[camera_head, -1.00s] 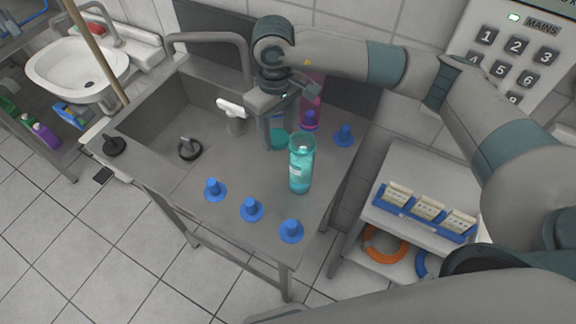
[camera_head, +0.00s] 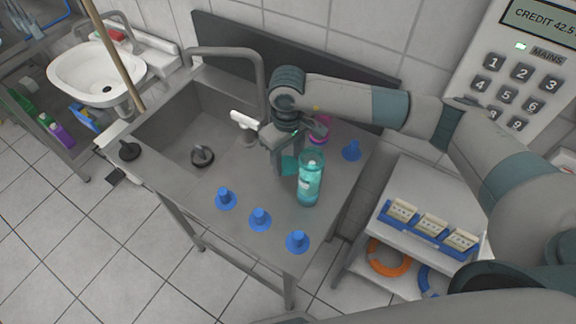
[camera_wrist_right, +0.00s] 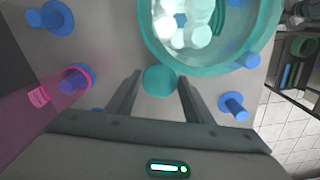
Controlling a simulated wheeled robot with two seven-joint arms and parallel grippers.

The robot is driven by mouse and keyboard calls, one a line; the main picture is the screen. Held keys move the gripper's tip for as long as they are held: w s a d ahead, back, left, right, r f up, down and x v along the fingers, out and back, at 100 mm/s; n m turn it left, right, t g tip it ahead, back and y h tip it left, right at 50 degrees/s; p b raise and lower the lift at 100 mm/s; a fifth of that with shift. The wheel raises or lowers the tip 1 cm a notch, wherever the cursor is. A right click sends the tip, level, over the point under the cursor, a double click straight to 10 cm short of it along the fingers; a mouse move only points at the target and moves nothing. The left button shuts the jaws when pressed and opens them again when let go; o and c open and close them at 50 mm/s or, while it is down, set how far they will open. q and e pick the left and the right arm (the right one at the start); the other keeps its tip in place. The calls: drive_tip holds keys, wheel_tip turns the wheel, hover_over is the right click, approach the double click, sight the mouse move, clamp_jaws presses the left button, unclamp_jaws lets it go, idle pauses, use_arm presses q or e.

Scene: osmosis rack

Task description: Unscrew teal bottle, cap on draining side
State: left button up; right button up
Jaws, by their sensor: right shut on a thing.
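The teal bottle (camera_head: 311,185) stands upright and open-topped on the steel counter, right of the sink. Its wide mouth shows at the top of the wrist view (camera_wrist_right: 262,35), with pale round pieces inside. My right gripper (camera_head: 283,166) is shut on the teal cap (camera_head: 290,165), just left of the bottle's upper part. In the wrist view the cap (camera_wrist_right: 160,80) sits between the two fingertips. I cannot tell whether it touches the bottle. The steel draining side (camera_head: 250,190) lies beside the sink basin. My left gripper is not in view.
Several blue pegs stand on the counter, three along the front (camera_head: 260,219) and one at the back right (camera_head: 352,150). A pink bottle (camera_head: 319,131) stands behind my gripper, partly hidden. The counter between sink and front pegs is clear.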

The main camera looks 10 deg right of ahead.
sight(288, 164)
drive_tip(key=shift+s+f+p, duration=0.1)
drive_tip(key=shift+f+p, duration=0.3)
drive_tip(key=shift+f, duration=0.1)
wheel_tip(288, 164, down, 2)
drive_tip(key=shift+p, duration=0.6)
drive_tip(key=shift+f, duration=0.55)
drive_tip(key=shift+f, duration=0.2)
drive_tip(key=o, duration=1.1)
drive_tip(key=shift+o, duration=0.2)
drive_tip(key=shift+r, duration=0.1)
